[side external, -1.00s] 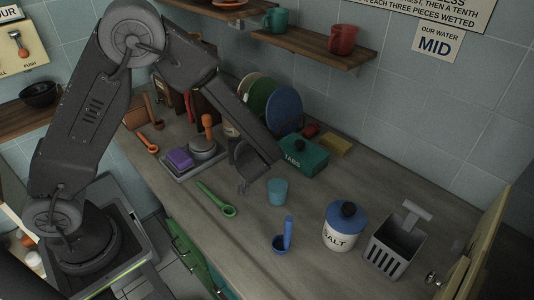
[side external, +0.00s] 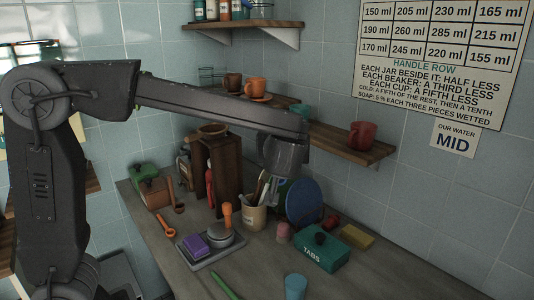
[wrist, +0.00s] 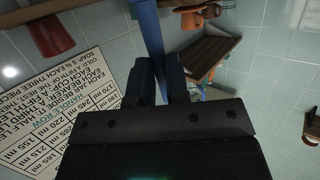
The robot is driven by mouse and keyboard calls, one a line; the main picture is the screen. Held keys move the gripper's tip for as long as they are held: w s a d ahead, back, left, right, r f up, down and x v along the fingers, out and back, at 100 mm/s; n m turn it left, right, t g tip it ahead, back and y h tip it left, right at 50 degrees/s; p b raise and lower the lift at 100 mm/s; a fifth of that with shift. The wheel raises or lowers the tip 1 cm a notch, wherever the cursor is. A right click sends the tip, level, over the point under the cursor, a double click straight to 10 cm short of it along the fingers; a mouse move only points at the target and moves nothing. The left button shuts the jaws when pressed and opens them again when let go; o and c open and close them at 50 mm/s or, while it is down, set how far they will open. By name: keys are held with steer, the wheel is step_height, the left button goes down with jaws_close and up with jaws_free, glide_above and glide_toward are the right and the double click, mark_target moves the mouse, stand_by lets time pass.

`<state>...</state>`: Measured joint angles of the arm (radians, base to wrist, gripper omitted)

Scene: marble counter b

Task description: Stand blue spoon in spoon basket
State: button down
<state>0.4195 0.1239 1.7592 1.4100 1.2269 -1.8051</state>
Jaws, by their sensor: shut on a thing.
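My gripper (side external: 274,190) hangs in the air in front of the shelf and the upright plates. In the wrist view, its dark fingers (wrist: 160,85) are shut on a long blue strip, which I take to be the handle of the blue spoon (wrist: 147,25). The strip runs up out of the top of that view, so the spoon's other end is hidden. In the side view the held spoon cannot be made out clearly.
A cream crock of utensils (side external: 255,217), a blue plate (side external: 304,200) and a green TABS box (side external: 324,250) stand below my gripper. A wall shelf (side external: 345,141) with a red mug (side external: 361,135) is close by. A light blue cup (side external: 295,287) stands at the front.

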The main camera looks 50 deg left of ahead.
steer(key=w+d+m+t+h, duration=0.3)
steer(key=d, duration=0.9)
steer(key=w+d+m+t+h, duration=0.3)
steer(key=d, duration=0.8)
steer(key=s+d+m+t+h, duration=0.1)
steer(key=s+d+m+h, duration=0.15)
steer(key=d, duration=0.55)
steer(key=s+d+m+t+h, duration=0.1)
steer(key=d+h, duration=0.2)
steer(key=d, duration=0.5)
step_height(320, 180, down, 22)
steer(key=shift+w+a, duration=0.2)
steer(key=shift+a, duration=0.05)
steer(key=c, duration=1)
jaws_free()
steer(key=shift+c, duration=0.2)
